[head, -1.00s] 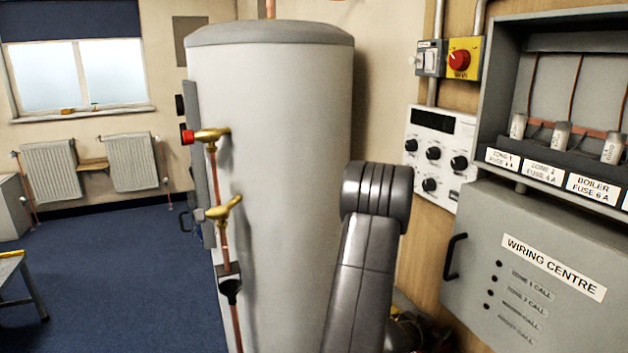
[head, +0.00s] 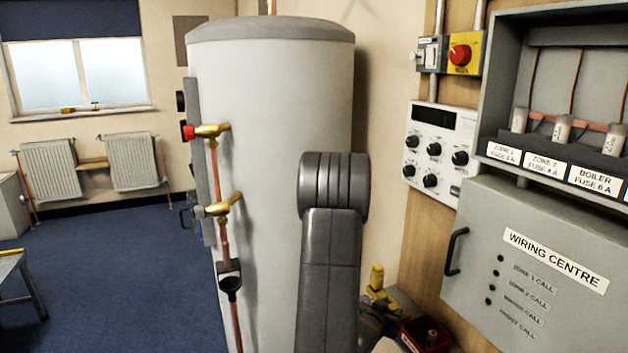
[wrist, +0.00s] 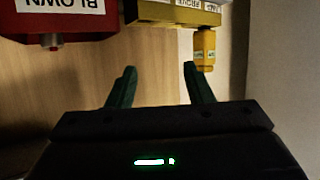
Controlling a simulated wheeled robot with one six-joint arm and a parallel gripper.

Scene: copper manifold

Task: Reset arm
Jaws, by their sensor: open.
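My gripper (wrist: 160,88) shows in the wrist view with its two dark green fingers spread apart and nothing between them. Wooden board lies beyond the fingertips. My arm (head: 331,240) rises in front of the grey cylinder in the head view, bent at the elbow. Its lower end runs down behind the elbow link, and the gripper itself is hidden in the head view.
A red box labelled BLOWN (wrist: 62,18) and a yellow fitting (wrist: 204,48) are near my fingers. The tall grey cylinder (head: 265,120) stands behind my arm. The wiring centre (head: 540,270) and control panel (head: 436,150) are at right. Blue floor (head: 110,270) is open at left.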

